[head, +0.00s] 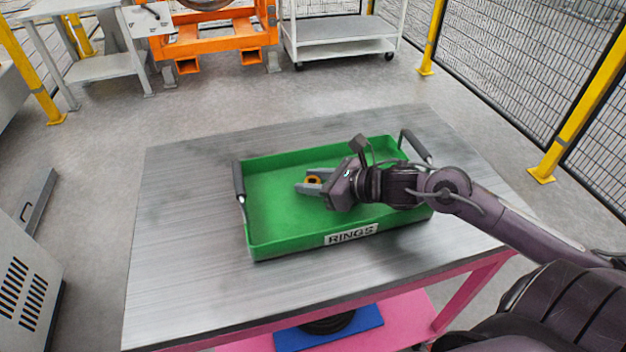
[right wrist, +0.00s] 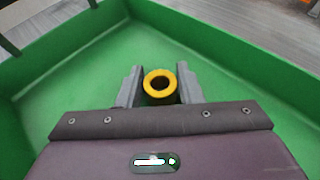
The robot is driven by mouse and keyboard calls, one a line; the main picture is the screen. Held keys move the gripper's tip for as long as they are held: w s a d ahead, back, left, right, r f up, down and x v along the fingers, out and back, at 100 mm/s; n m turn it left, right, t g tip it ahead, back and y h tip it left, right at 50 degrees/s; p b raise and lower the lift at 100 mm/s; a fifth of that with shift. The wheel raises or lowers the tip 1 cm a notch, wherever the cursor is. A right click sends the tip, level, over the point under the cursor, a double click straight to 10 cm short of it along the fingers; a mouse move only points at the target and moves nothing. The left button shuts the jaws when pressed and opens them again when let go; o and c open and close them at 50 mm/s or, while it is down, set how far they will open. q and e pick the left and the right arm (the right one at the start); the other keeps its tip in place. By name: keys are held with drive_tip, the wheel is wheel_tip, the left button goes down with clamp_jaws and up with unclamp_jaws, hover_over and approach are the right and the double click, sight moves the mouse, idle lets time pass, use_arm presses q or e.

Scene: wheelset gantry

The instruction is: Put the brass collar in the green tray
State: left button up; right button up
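The brass collar (head: 313,180) is a small yellow ring between the fingers of my right gripper (head: 312,182). In the right wrist view the collar (right wrist: 159,84) faces the camera with its dark hole, and the grey fingers of the gripper (right wrist: 159,88) close on it from both sides. The green tray (head: 290,246) lies on the table, with a "RINGS" label on its front wall. The collar and fingers are over the inside of the tray; the gap to its floor is hard to tell. My left gripper is not in view.
The tray has dark raised handles at its left (head: 239,180) and right (head: 415,146) ends. The metal table top (head: 180,240) is otherwise bare. An orange stand (head: 222,40), a grey cart (head: 345,30) and yellow-posted fencing stand beyond it.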

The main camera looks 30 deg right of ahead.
drive_tip(key=o, duration=0.3)
drive_tip(key=shift+r, duration=0.25)
drive_tip(key=shift+s+d, duration=0.15)
drive_tip(key=shift+s, duration=0.1)
drive_tip(key=shift+s+d, duration=0.15)
drive_tip(key=shift+s, duration=0.15)
drive_tip(key=v, duration=1)
drive_tip(key=shift+s+d+r+p, duration=0.15)
drive_tip(key=shift+s+r+p, duration=0.15)
drive_tip(key=shift+p, duration=0.05)
